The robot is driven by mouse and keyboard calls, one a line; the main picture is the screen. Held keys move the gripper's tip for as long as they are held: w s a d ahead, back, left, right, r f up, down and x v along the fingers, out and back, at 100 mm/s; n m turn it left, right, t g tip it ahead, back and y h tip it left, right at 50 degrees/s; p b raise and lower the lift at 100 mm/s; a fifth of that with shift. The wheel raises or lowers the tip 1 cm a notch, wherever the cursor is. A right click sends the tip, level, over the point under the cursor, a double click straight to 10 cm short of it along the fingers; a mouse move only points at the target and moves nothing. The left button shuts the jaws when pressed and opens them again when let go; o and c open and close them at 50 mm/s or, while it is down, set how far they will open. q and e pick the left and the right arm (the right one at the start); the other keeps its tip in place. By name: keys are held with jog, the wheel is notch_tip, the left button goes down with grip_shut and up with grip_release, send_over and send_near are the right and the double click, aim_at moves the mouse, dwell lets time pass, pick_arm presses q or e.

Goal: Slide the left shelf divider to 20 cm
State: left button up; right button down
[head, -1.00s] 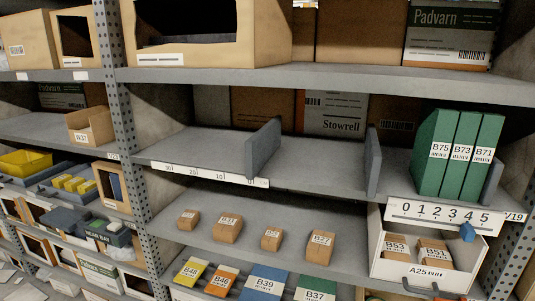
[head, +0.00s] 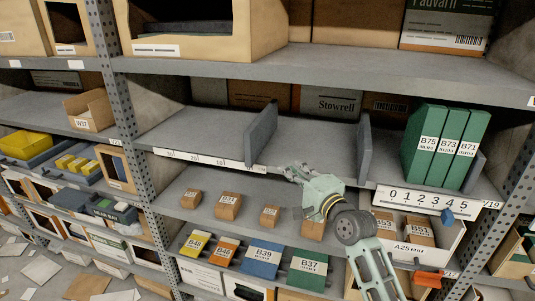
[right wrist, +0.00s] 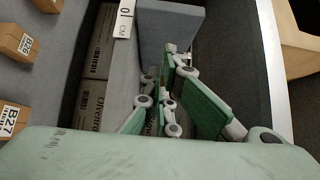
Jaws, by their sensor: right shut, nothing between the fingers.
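The left shelf divider (head: 261,131) is a grey upright plate on the middle shelf. Its front edge stands near the right, low-number end of the white scale strip (head: 205,160), which counts up towards the left. My right gripper (head: 284,172) is shut and empty, just in front of the shelf edge, a little right of the divider. In the right wrist view its green fingers (right wrist: 168,75) point at a grey panel that looks like the divider (right wrist: 165,28), beside the strip's 0 cm end (right wrist: 123,20). I cannot tell whether they touch. My left gripper is out of view.
A second grey divider (head: 364,148) stands to the right. Green binders (head: 449,147) stand beyond it above a numbered label (head: 429,199). The shelf left of the divider is clear (head: 200,130).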

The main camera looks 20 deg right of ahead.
jog(key=w+a+p, duration=0.3)
jog(key=w+a, duration=0.1)
jog(key=w, duration=0.5)
jog(key=shift+w+a+p, duration=0.15)
jog(key=shift+a+p, duration=0.15)
jog(key=shift+a, duration=0.1)
jog(key=shift+f, duration=0.1)
